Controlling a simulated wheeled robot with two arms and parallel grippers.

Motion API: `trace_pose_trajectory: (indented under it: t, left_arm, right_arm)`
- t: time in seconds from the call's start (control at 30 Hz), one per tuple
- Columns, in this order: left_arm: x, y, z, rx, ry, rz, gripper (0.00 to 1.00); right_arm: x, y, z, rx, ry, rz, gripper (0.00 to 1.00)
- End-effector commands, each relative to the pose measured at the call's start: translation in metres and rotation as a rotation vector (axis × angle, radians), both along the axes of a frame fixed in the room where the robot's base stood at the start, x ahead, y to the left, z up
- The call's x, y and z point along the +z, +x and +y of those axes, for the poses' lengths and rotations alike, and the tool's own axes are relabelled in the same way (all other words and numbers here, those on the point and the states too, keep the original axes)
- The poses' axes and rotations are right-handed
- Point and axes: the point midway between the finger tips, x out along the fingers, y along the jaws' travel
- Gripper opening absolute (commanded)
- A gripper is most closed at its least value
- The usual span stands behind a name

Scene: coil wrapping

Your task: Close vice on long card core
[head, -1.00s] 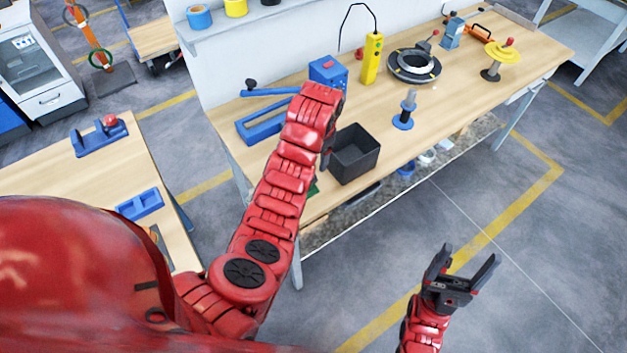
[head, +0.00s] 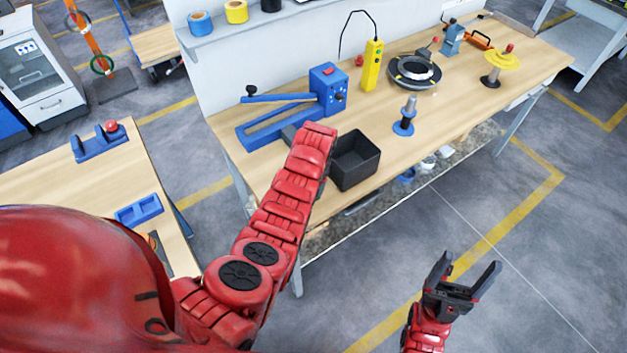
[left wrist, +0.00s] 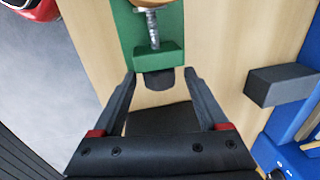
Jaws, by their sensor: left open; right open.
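The green vice (left wrist: 157,57) shows at the top middle of the left wrist view, with a threaded metal screw (left wrist: 154,30) running into its block. A tan rounded edge (left wrist: 150,3) at the top border may be the card core; it is cut off. My left gripper (left wrist: 160,75) is open, its fingertips on either side of a dark tab (left wrist: 158,80) below the green block. I cannot tell whether they touch it. In the head view my left arm hides the vice and left gripper. My right gripper (head: 471,262) is open and empty, over the floor.
A blue tool with a long arm (head: 330,88) stands on the bench, its grey block (left wrist: 283,85) right of my left gripper. A black bin (head: 355,160) is beside my left arm. A blue spindle (head: 404,127) and black ring (head: 415,70) stand farther right.

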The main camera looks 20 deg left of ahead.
Motion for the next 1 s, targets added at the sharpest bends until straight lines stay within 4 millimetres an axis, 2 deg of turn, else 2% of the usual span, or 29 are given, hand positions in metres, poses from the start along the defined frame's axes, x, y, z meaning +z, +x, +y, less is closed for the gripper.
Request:
trace_pose_trajectory:
  t: [0.17,0.6,0.77,0.87,1.0]
  left_arm:
    - [0.0,0.0,0.0,0.0,0.0,0.0,0.76]
    - [0.0,0.0,0.0,0.0,0.0,0.001,0.0]
    - [-0.002,0.0,0.0,0.002,-0.007,0.006,0.0]
    - [-0.006,0.002,0.002,0.007,-0.038,0.031,0.0]
    - [-0.011,0.003,0.004,0.008,-0.115,0.088,0.0]
  right_arm:
    - [0.0,0.0,0.0,0.0,0.0,0.0,0.77]
    - [0.0,0.0,0.0,0.0,0.0,0.0,0.77]
    - [-0.005,0.0,0.0,0.0,0.0,0.0,0.77]
    - [-0.02,0.0,0.0,0.0,0.0,0.0,0.77]
    - [-0.053,0.0,0.0,0.0,0.0,0.001,0.77]
